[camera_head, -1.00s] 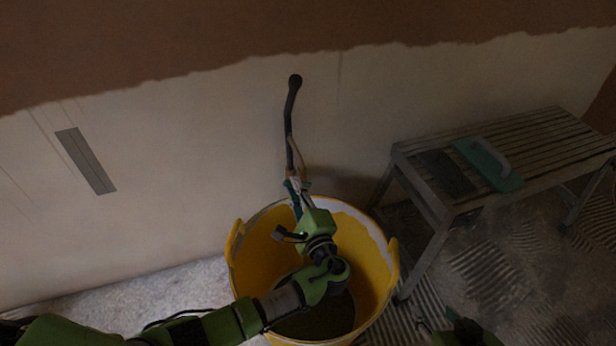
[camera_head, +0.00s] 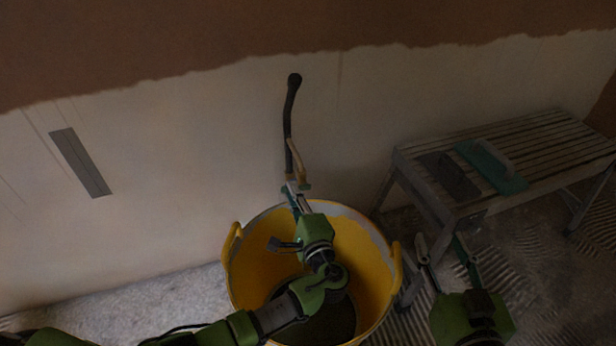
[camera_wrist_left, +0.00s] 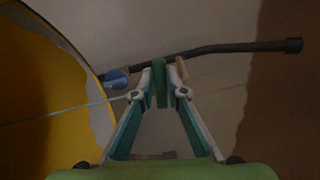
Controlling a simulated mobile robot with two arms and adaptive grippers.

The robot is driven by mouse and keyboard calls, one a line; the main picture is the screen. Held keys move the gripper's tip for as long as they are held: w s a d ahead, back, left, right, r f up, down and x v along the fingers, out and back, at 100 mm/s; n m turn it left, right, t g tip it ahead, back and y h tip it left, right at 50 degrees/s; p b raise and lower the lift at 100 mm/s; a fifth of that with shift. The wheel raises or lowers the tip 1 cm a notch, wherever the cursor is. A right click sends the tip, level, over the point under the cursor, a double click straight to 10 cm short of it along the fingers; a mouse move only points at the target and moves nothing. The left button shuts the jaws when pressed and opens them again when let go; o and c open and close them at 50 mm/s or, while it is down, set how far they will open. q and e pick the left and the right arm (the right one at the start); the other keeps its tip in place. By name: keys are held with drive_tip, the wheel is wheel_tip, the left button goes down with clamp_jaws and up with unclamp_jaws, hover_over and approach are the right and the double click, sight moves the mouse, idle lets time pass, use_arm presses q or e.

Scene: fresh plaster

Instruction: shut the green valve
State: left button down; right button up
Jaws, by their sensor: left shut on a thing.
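The green valve shows in the left wrist view as an upright green handle (camera_wrist_left: 160,84) between my left fingertips. It sits on a dark pipe (camera_head: 289,115) that stands up against the wall above the yellow tub. My left gripper (camera_head: 296,188) is shut on the green handle; it also shows in the left wrist view (camera_wrist_left: 160,94). A tan piece (camera_head: 298,158) is on the pipe just above my fingertips, and a blue piece (camera_wrist_left: 117,79) is beside it. My right gripper (camera_head: 442,246) is open and empty, right of the tub, below the bench.
The yellow tub (camera_head: 237,262) stands under the pipe, with my left arm reaching over it. A slatted bench (camera_head: 540,140) at right holds a green float (camera_head: 493,172) and a dark trowel (camera_head: 450,178). A grey strip (camera_head: 80,162) is on the left wall.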

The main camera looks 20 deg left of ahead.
use_arm(q)
drive_tip(key=shift+d+f, duration=0.1)
drive_tip(key=shift+d, duration=0.1)
drive_tip(key=n+b, duration=0.1)
drive_tip(key=f+n+b, duration=0.1)
drive_tip(key=b, duration=0.1)
drive_tip(key=shift+s+a+n+b, duration=0.1)
drive_tip(key=shift+s+n+b, duration=0.05)
drive_tip(key=shift+n+b, duration=0.2)
drive_tip(key=c, duration=2.2)
unclamp_jaws()
drive_tip(key=shift+f, duration=0.1)
drive_tip(key=shift+o, duration=0.6)
use_arm(e)
drive_tip(key=s+r+t+y, duration=0.1)
drive_tip(key=r+t, duration=0.3)
drive_tip(key=r, duration=0.4)
drive_tip(key=s+a+r+t+y, duration=0.1)
drive_tip(key=s+r+t+y, duration=0.1)
drive_tip(key=r+t, duration=0.3)
wheel_tip(320, 180, up, 4)
drive_tip(key=shift+s+f, duration=0.1)
drive_tip(key=shift+s, duration=0.7)
